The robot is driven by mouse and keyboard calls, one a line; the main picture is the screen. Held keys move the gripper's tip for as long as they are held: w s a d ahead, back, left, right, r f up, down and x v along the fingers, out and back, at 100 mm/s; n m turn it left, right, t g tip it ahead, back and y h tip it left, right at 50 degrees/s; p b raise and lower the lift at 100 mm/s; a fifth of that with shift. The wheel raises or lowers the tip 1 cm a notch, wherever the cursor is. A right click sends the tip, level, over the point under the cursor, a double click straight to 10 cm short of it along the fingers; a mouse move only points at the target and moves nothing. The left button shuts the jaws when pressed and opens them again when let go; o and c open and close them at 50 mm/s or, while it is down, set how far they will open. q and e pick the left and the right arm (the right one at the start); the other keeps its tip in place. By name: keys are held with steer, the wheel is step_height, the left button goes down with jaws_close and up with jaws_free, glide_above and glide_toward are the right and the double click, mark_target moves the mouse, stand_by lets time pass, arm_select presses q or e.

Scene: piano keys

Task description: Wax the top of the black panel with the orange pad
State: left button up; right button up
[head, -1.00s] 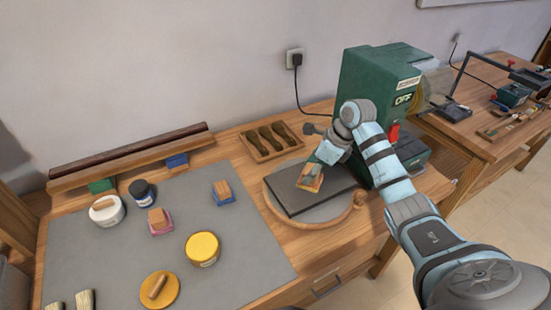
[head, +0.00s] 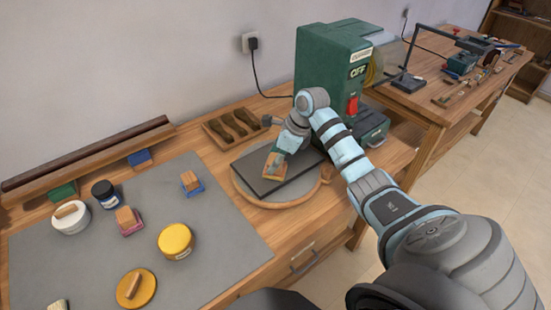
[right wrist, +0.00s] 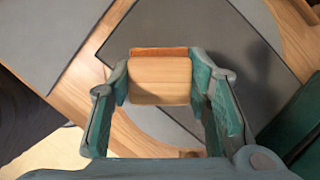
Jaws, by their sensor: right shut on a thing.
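The black panel (head: 258,184) lies flat on a round board with a wooden rim (head: 297,202). My right gripper (head: 280,151) is shut on the wooden block of the orange pad (head: 272,163), above the middle of the panel. In the right wrist view the fingers of the gripper (right wrist: 160,84) clasp both sides of the pad's wooden block (right wrist: 160,80), with a strip of orange at its far edge. The panel (right wrist: 205,40) spreads beneath it. Whether the pad touches the panel is hard to tell. My left gripper is out of view.
A green machine (head: 325,75) stands right behind the panel. A tray of dark-handled tools (head: 232,128) is behind it. On the grey mat (head: 215,235) are a yellow tin (head: 175,241), a pink pad (head: 129,221), a blue pad (head: 192,182) and jars. The mat's middle has free room.

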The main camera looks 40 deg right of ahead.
steer(key=shift+f+b, duration=0.8)
steer(key=shift+f, duration=0.2)
stand_by(0.3)
